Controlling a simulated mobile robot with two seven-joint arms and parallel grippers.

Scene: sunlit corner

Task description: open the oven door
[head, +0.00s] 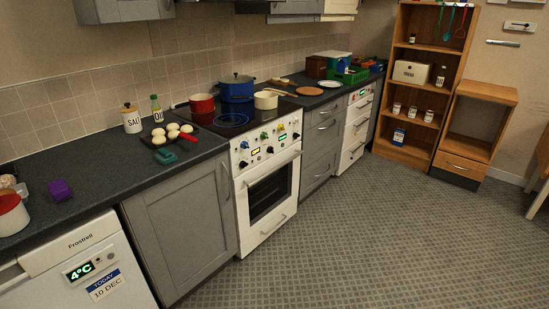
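The white oven (267,184) stands in the counter row, left of the picture's middle. Its door (268,193) has a dark glass window and a handle bar (274,167) along the top edge. The door looks shut. Knobs and small lit displays sit on the control panel (266,144) above it. A second handle shows low on the front, below the window. Neither of my grippers shows in the head view.
A grey cabinet (183,220) and a white Frostnell appliance (83,267) stand left of the oven. Grey drawers (320,146) stand to its right. Pots, including a red one (202,104), sit on the hob. The tiled floor (370,235) before the oven is clear.

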